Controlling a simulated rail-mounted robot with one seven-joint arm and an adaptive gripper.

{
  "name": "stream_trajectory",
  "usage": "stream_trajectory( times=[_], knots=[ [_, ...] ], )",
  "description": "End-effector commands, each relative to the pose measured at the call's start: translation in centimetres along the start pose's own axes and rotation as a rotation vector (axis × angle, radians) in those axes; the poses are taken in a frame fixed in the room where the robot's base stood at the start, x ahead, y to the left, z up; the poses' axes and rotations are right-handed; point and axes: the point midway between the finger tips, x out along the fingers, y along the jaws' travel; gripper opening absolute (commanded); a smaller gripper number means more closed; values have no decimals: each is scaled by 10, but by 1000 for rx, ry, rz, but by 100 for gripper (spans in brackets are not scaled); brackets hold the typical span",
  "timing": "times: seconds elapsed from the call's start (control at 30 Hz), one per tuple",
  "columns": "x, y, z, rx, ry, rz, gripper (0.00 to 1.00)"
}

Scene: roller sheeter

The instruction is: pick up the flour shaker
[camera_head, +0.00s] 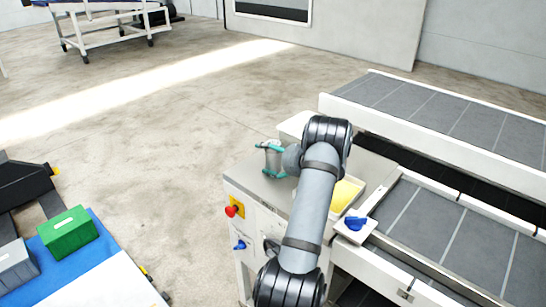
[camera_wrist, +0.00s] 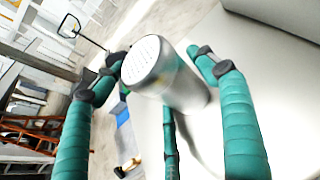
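The flour shaker (camera_wrist: 180,82) is a silver cylinder with a pale perforated lid (camera_wrist: 147,60). In the wrist view it lies between the teal fingers of my gripper (camera_wrist: 158,58). In the head view the shaker (camera_head: 272,160) is at the back left of the grey machine top, partly hidden by the fingers of my gripper (camera_head: 271,148). The fingers are spread around it. A gap shows between the right finger and the shaker; the left fingertip looks close to the lid. The third finger is partly hidden behind the shaker. I see no clear grip.
The machine top (camera_head: 248,172) carries a tray of yellow material (camera_head: 345,193) behind my arm. Grey conveyor belts (camera_head: 440,225) run to the right. A red button (camera_head: 232,211) is on the front panel. A green box (camera_head: 68,232) stands at left; the floor between is clear.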

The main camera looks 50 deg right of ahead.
Motion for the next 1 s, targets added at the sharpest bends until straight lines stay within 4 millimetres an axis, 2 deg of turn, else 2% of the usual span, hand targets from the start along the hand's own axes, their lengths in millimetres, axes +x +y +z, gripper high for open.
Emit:
stream_trajectory(
  times=[0.67, 1.0],
  knots=[
    [0, 0, 0, 0, 0, 0, 31],
    [-2, 0, 4, -2, -2, 0, 30]
  ],
)
